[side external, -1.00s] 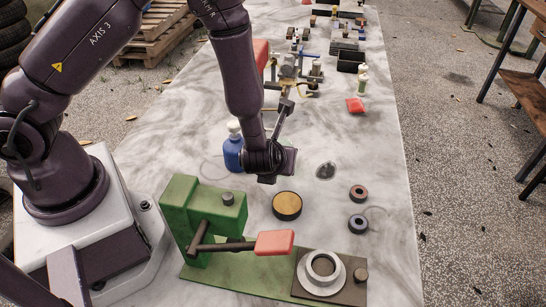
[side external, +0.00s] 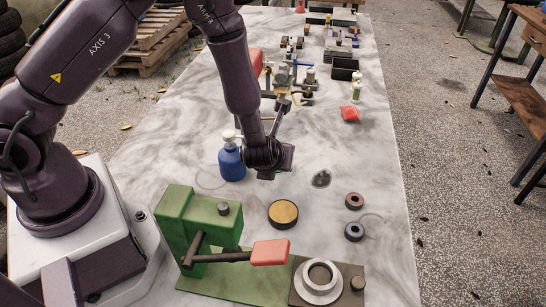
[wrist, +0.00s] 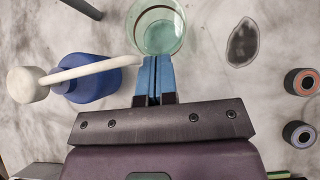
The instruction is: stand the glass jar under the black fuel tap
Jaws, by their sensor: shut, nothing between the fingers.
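The clear greenish glass jar (wrist: 160,28) shows at the top of the wrist view, seen from above into its open mouth. My gripper (wrist: 154,62) has its blue fingers together, with nothing between them. The fingertips overlap the jar's near rim in the picture; I cannot tell whether they touch it. In the side view my gripper (side external: 272,168) is low over the middle of the table and hides most of the jar, leaving a faint green edge below it. I cannot surely pick out the black fuel tap among the small machine parts at the back.
A blue pump bottle (side external: 231,161) with a white top stands close left of my gripper. A green press (side external: 196,220) with a red handle stands in front. A tan disc (side external: 283,214), a dark blot (side external: 321,178) and two rings (side external: 354,201) lie to the front and right.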

